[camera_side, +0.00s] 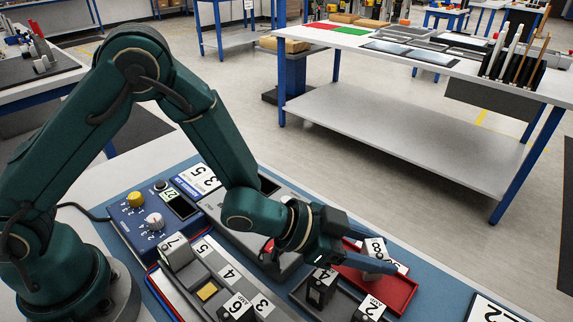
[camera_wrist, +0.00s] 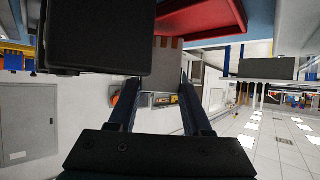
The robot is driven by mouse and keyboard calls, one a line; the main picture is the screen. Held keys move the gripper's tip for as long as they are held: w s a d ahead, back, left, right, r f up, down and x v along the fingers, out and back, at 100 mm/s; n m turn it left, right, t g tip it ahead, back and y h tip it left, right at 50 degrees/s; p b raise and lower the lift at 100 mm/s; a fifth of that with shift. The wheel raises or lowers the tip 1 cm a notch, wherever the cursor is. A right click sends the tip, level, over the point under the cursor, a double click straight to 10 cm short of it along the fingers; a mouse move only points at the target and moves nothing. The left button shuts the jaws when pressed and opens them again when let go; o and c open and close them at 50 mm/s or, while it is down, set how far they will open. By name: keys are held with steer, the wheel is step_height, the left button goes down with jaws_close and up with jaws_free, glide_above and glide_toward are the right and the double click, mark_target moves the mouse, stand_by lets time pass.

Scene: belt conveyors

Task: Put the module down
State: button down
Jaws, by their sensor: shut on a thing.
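My gripper (camera_side: 366,256) is low over the red tray (camera_side: 398,297) at the right of the work mat. I cannot tell whether the module's underside touches the tray. The fingers hide part of the module in the side view.
A black module (camera_side: 320,286) and one labelled 2 (camera_side: 369,308) stand left of and in front of the red tray. A grey numbered rack (camera_side: 222,274) and a blue control box (camera_side: 150,217) lie further left. A large dark block (camera_wrist: 97,38) fills the wrist view's upper left.

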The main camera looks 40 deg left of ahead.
steer(key=shift+f, duration=0.55)
steer(key=shift+f, duration=0.15)
steer(key=shift+c, duration=1.7)
jaws_free()
